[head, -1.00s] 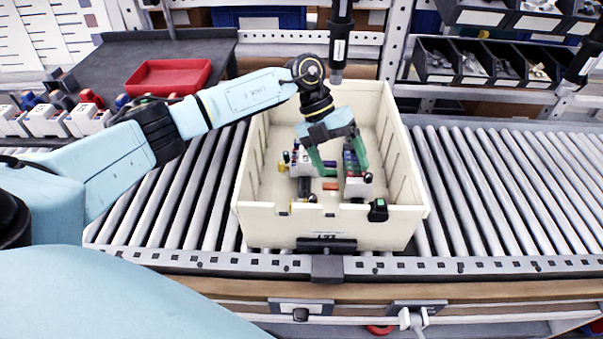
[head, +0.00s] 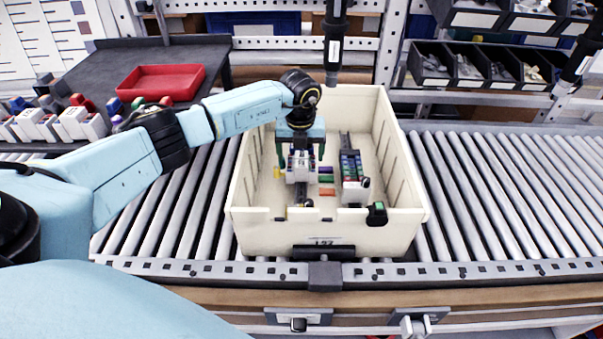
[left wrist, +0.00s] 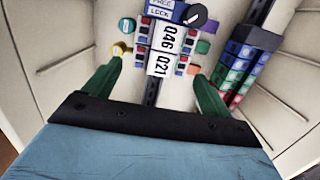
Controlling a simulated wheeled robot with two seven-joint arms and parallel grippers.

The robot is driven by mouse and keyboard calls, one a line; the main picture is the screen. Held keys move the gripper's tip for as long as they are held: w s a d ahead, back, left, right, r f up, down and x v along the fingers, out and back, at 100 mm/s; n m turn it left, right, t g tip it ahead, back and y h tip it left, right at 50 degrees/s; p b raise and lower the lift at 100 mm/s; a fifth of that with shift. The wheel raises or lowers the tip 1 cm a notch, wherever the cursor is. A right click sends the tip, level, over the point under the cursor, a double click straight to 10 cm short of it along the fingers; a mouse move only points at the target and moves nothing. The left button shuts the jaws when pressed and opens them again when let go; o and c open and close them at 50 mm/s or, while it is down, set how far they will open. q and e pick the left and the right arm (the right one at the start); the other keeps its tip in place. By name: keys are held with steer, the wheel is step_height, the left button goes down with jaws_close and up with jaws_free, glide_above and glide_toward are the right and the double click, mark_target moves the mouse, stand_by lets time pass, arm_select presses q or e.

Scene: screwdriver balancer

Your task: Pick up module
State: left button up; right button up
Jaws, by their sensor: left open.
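My left gripper (head: 301,150) is open inside the cream bin (head: 375,232), pointing down over a white module (head: 299,174). In the left wrist view the white module (left wrist: 166,52) carries the labels 046 and 021, with coloured knobs along its sides. The green fingertips (left wrist: 155,85) stand apart, one on either side of the module's near end, with nothing visible gripped. A second module with coloured blocks (head: 352,168) lies to the right in the bin; it also shows in the left wrist view (left wrist: 245,65). My right gripper is in neither view.
The bin stands on a roller conveyor (head: 490,190). A red tray (head: 160,84) and several white modules (head: 75,124) are on the left. A hanging black tool (head: 334,45) is above the bin's back wall. Dark parts bins (head: 480,65) line the back right.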

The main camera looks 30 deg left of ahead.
mark_target(301, 164)
arm_select(q)
steer(key=f, duration=0.5)
steer(key=shift+w+f+b, duration=0.2)
steer(key=shift+w+b, duration=0.1)
steer(key=shift+b, duration=0.05)
steer(key=c, duration=0.9)
